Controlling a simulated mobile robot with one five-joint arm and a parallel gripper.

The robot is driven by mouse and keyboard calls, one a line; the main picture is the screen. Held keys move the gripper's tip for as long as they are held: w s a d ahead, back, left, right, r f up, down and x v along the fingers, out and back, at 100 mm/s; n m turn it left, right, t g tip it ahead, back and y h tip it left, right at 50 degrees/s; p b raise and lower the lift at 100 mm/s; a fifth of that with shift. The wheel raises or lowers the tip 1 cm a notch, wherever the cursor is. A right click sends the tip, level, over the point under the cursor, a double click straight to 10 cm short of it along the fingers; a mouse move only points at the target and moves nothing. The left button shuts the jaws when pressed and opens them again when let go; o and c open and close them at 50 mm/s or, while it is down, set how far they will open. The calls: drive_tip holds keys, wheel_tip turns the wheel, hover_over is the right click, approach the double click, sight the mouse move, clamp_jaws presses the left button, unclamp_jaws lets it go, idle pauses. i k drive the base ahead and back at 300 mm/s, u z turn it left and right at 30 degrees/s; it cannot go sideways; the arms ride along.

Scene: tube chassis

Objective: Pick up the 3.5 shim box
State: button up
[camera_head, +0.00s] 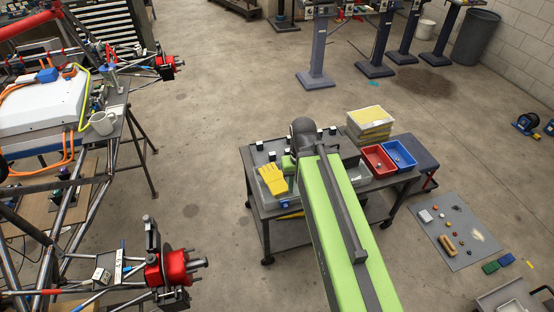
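Several small dark boxes with pale tops stand on the grey cart (262,208). One small box (272,156) is left of my arm, and another (259,146) is just behind it. Any labels are too small to read, so I cannot tell which is the 3.5 shim box. My green arm reaches over the cart from the bottom of the view and covers much of its top. My gripper does not show; the arm's far end hides it. What lies beneath the arm is hidden too.
A yellow glove (272,179) lies at the cart's left front. A red bin (379,160), a blue bin (399,154) and a yellow-topped stack (369,121) are at its right. The tube chassis (80,205) stands left, with open floor between.

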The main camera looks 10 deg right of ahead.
sight(272, 155)
drive_tip(key=u, duration=0.1)
drive_tip(key=i, duration=0.9)
drive_tip(key=z, duration=0.25)
drive_tip(key=k, duration=0.05)
drive_tip(key=u, duration=2.85)
drive_tip(key=k, duration=1.2)
drive_tip(key=z, duration=0.7)
drive_tip(key=i, duration=0.85)
drive_tip(key=u, duration=0.1)
